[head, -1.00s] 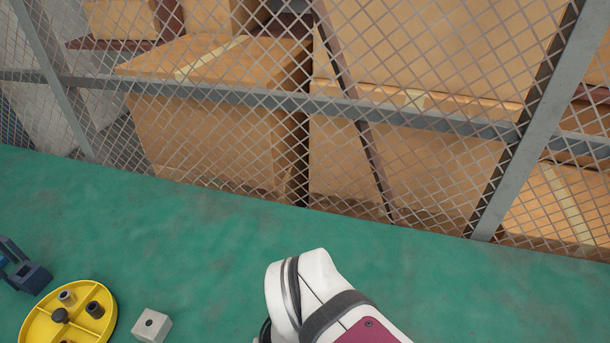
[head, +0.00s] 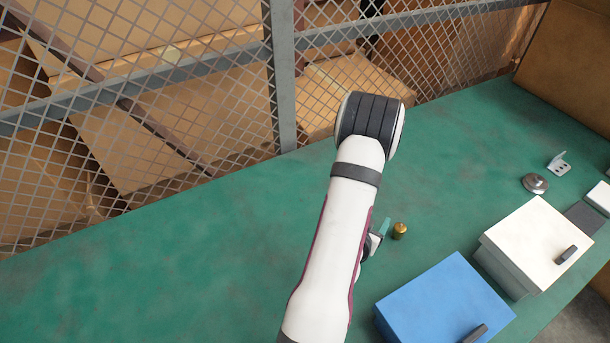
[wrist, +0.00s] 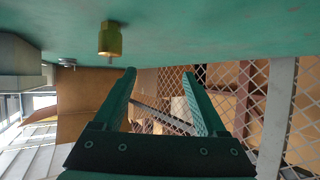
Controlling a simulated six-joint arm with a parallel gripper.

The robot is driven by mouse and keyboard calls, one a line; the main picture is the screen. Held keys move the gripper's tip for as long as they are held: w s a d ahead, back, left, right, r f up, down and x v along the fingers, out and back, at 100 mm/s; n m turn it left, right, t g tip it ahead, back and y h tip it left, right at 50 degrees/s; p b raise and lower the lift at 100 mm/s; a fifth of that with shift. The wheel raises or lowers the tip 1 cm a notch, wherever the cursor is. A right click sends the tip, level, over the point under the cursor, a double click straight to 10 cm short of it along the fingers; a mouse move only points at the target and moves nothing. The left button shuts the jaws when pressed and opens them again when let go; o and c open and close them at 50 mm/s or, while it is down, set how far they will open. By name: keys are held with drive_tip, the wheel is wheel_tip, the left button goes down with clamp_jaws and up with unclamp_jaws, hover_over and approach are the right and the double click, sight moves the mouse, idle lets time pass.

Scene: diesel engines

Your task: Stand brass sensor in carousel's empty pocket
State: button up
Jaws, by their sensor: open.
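The brass sensor (head: 399,230) stands on the green bench just right of my gripper (head: 384,227) in the head view. In the wrist view, where the bench is at the top, the sensor (wrist: 110,40) shows up and left of the fingertips, apart from them. My gripper (wrist: 159,72) has two green fingers spread wide with nothing between them. In the head view my arm hides most of the gripper. The yellow carousel is not in either current view, so its pockets cannot be seen now.
A blue box (head: 445,305) and a white box (head: 537,248) stand at the right front of the bench (head: 150,270). A metal disc (head: 535,183) and a small bracket (head: 559,163) lie farther right. A mesh fence (head: 284,80) runs along the back. The bench's left is clear.

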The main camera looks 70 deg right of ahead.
sight(400, 228)
drive_tip(key=shift+m+g, duration=0.4)
drive_tip(key=shift+g, duration=0.5)
drive_tip(key=s, duration=0.2)
drive_tip(key=s+a+f, duration=0.1)
drive_tip(key=s, duration=0.1)
drive_tip(key=s+a+f, duration=0.1)
drive_tip(key=s, duration=0.1)
drive_tip(key=shift+s, duration=0.2)
drive_tip(key=shift+h, duration=0.3)
drive_tip(key=x, duration=0.4)
drive_tip(key=shift+d+f, duration=0.1)
drive_tip(key=shift+d, duration=0.1)
clamp_jaws()
